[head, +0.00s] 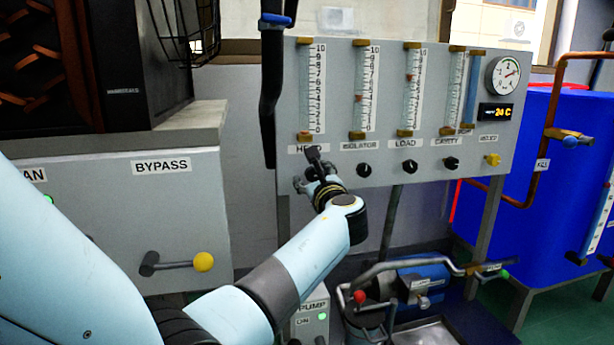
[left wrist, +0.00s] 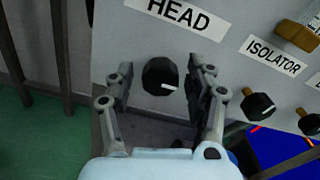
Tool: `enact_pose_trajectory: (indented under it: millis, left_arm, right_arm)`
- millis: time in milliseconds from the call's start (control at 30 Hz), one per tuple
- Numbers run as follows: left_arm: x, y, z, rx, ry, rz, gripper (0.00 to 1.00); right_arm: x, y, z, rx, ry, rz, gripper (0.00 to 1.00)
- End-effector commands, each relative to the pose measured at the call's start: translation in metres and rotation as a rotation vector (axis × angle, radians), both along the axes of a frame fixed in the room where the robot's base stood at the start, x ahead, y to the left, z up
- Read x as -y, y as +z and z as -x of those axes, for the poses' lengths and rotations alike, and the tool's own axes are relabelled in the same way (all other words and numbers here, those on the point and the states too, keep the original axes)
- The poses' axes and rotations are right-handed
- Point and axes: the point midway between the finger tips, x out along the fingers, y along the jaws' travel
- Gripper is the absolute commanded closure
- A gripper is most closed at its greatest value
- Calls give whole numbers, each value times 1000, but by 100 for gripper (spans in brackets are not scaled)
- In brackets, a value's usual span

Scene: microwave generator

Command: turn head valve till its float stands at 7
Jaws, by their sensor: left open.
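The HEAD valve is a round black knob (left wrist: 158,76) under the HEAD label (left wrist: 180,15) in the left wrist view. Its white mark points right and slightly down. My left gripper (left wrist: 161,82) is open, with a finger on each side of the knob and a gap to each. In the head view my left gripper (head: 317,168) is at the panel below the HEAD tube (head: 312,85) and hides the knob. That tube has a 0 to 10 scale; I cannot make out its float clearly, and none shows near 7. My right gripper is not in view.
The ISOLATOR knob (head: 364,170) sits close to the right of my gripper, then LOAD (head: 407,169) and CAVITY (head: 451,163). A dark vertical pipe (head: 268,100) stands left of the panel. A pump (head: 410,280) and a BYPASS lever (head: 204,262) are lower down.

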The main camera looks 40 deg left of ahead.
Motion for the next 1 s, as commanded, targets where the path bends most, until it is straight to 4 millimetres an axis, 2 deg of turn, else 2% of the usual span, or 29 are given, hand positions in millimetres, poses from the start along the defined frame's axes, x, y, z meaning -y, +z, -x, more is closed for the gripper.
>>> enact_pose_trajectory:
  millis: [267,600,700,1000]
  left_arm:
    - [0,0,0,0,0,0,45]
    - [0,0,0,0,0,0,90]
    - [0,0,0,0,0,0,100]
    - [0,-1,0,26,0,22,100]
  right_arm:
    - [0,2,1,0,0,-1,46]
    - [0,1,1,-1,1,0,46]
    - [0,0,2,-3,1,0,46]
    - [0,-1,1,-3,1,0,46]
